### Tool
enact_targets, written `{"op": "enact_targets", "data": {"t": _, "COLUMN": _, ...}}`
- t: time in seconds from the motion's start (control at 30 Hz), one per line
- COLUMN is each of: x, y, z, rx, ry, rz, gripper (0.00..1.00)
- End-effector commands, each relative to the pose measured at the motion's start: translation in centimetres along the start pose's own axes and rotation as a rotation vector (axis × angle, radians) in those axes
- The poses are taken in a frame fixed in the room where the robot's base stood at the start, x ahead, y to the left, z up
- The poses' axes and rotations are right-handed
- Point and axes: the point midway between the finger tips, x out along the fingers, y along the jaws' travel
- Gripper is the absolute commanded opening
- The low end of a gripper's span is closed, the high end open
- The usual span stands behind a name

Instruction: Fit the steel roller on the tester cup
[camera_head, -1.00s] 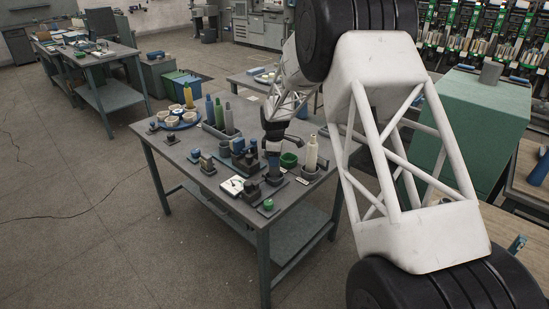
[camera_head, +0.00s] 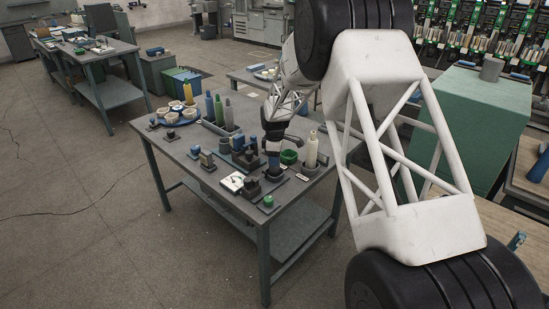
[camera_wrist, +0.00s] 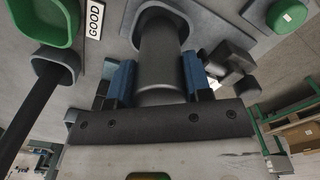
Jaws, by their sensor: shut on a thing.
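My gripper (camera_wrist: 158,85) has two blue fingers shut on the sides of the steel roller (camera_wrist: 160,52), a plain dark grey cylinder. In the wrist view the roller's far end meets the dark mouth of the tester cup (camera_wrist: 188,30), whose rim shows around it. How deep the roller sits in the cup I cannot tell. In the head view my gripper (camera_head: 273,159) points down over the right part of the table, and the cup (camera_head: 275,177) is directly below it. The roller is mostly hidden there by the fingers.
A green button (camera_head: 267,201) is in front. Blocks and a white dial (camera_head: 232,182) stand left. The table's front left is clear.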

Motion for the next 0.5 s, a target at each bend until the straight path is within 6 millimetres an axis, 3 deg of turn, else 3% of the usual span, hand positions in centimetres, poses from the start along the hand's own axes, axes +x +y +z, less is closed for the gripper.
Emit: {"op": "enact_targets", "data": {"t": 0.5, "x": 0.26, "y": 0.02, "z": -0.01, "rx": 0.000, "ry": 0.000, "rz": 0.000, "gripper": 0.12}}
